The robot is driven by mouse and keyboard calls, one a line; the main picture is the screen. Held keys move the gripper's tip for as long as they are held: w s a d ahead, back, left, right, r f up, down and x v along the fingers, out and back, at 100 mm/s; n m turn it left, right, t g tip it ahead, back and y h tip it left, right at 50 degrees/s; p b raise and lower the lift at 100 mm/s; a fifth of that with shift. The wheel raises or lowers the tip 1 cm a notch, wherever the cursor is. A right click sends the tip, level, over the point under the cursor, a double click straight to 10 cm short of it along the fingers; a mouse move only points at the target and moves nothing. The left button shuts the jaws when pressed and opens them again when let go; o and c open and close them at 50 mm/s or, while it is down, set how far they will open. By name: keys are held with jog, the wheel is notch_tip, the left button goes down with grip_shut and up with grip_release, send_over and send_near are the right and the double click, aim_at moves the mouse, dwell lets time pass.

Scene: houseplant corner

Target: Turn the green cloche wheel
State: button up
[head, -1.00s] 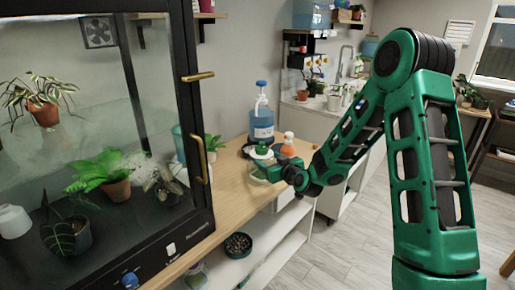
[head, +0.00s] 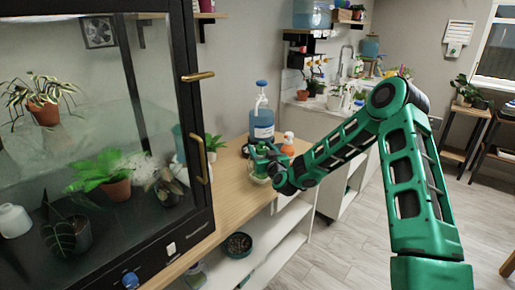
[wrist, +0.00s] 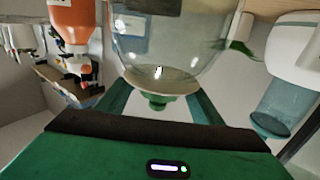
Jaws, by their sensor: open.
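The cloche is a clear glass dome (wrist: 170,50) that appears upside down in the wrist view. Its green wheel (wrist: 158,100) shows at the dome's lower tip, near the middle of that view. My gripper (wrist: 160,98) is open, with one green finger on each side of the wheel and no visible grip on it. In the head view my gripper (head: 262,158) is over the wooden counter. Only a little of the cloche glass (head: 257,181) shows below it there; the wheel is hidden or too small to make out.
An orange bottle (wrist: 72,18) stands close beside the cloche, also seen in the head view (head: 288,146). A large blue pump bottle (head: 262,127) is behind. A glass plant cabinet (head: 197,215) fills the left. The wooden counter's (head: 232,200) front part is clear.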

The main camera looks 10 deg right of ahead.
aim_at(259, 146)
jog(key=shift+w+a, duration=0.1)
jog(key=shift+w, duration=1.6)
jog(key=c, duration=1.1)
jog(key=shift+o, duration=0.2)
jog(key=shift+a, duration=0.2)
jog(key=shift+d, duration=0.15)
